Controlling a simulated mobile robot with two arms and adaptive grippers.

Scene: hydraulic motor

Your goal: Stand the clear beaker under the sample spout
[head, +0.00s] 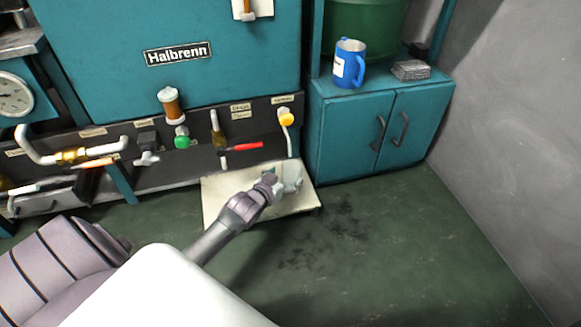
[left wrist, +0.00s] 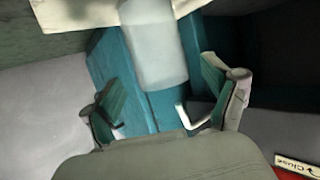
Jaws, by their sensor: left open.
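The clear beaker (head: 293,176) looks pale and translucent. It stands upright on a cream tray (head: 228,207) below the sample spout (head: 289,146), a thin white pipe coming down from a yellow knob. My left gripper (head: 277,184) is at the beaker's near left side and hides part of it. In the left wrist view the beaker (left wrist: 152,50) is ahead of the open fingers (left wrist: 163,100), and the bent white spout end (left wrist: 192,118) is close to its rim. I cannot tell whether the fingers touch the beaker. My right gripper is not in view.
A teal machine panel (head: 110,50) carries several valves, including a green knob (head: 182,142) and a red-handled lever (head: 246,147). A blue jug (head: 349,65) stands on the teal cabinet (head: 349,140) at the right. The green floor (head: 400,240) is clear apart from dark stains.

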